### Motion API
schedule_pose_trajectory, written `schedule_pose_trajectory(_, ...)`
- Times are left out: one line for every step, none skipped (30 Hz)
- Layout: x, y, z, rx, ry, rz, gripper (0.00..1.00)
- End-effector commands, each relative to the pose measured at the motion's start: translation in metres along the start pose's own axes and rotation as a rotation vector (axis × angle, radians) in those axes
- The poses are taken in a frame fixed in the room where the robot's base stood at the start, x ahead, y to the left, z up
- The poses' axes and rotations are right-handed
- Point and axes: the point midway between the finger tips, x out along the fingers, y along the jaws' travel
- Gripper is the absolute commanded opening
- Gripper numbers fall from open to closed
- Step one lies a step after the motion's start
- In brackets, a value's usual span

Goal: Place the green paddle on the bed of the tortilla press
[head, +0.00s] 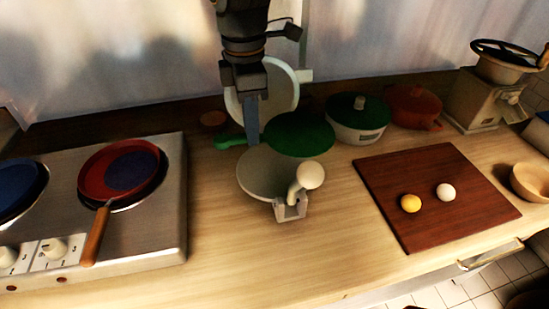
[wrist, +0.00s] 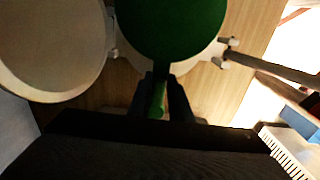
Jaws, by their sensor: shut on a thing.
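The green paddle (head: 300,136) has a round disc and a short handle. My gripper (head: 250,140) is shut on its handle, and the wrist view shows the handle between the fingers (wrist: 160,90). The tortilla press stands open, its pale round lid (head: 276,92) tilted up at the back, partly behind my arm. Its round bed (head: 262,178) is bare where it shows. The paddle disc overlaps the bed's back right part in the head view and covers much of the bed (wrist: 208,56) in the wrist view. The disc seems held above the bed; the exact gap cannot be told.
The press lever with a white knob (head: 311,175) stands at the bed's front right. A hob with a red pan (head: 105,187) is at left. A green-lidded pot (head: 358,120) stands right of the paddle. A brown board (head: 440,205) carries two small balls.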

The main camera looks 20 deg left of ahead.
Motion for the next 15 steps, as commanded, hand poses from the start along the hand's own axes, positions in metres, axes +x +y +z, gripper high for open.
schedule_pose_trajectory(0.008, -0.001, 0.0, 0.0, -0.002, -0.005, 0.0)
schedule_pose_trajectory(0.013, -0.002, 0.0, 0.0, -0.002, -0.006, 0.0)
schedule_pose_trajectory(0.021, -0.002, 0.0, 0.0, -0.002, -0.006, 0.0)
schedule_pose_trajectory(0.026, -0.002, 0.0, 0.0, -0.002, -0.006, 0.0)
schedule_pose_trajectory(0.031, -0.002, 0.0, 0.0, -0.002, -0.005, 0.0)
schedule_pose_trajectory(0.038, -0.002, 0.0, 0.0, -0.002, -0.005, 0.0)
schedule_pose_trajectory(0.042, -0.002, 0.0, 0.0, -0.002, -0.005, 0.0)
schedule_pose_trajectory(0.046, -0.002, 0.0, 0.0, -0.001, -0.004, 0.0)
schedule_pose_trajectory(0.05, -0.002, 0.0, 0.0, -0.001, -0.003, 0.0)
schedule_pose_trajectory(0.053, -0.002, 0.0, 0.001, -0.001, -0.003, 0.0)
schedule_pose_trajectory(0.055, -0.001, 0.0, 0.0, -0.001, -0.003, 0.0)
schedule_pose_trajectory(0.058, -0.001, 0.0, 0.001, -0.001, -0.003, 0.0)
schedule_pose_trajectory(0.06, -0.001, 0.0, 0.0, -0.001, -0.002, 0.0)
schedule_pose_trajectory(0.064, -0.002, 0.0, 0.001, -0.001, -0.004, 0.0)
schedule_pose_trajectory(0.07, -0.002, 0.0, 0.001, -0.002, -0.005, 0.0)
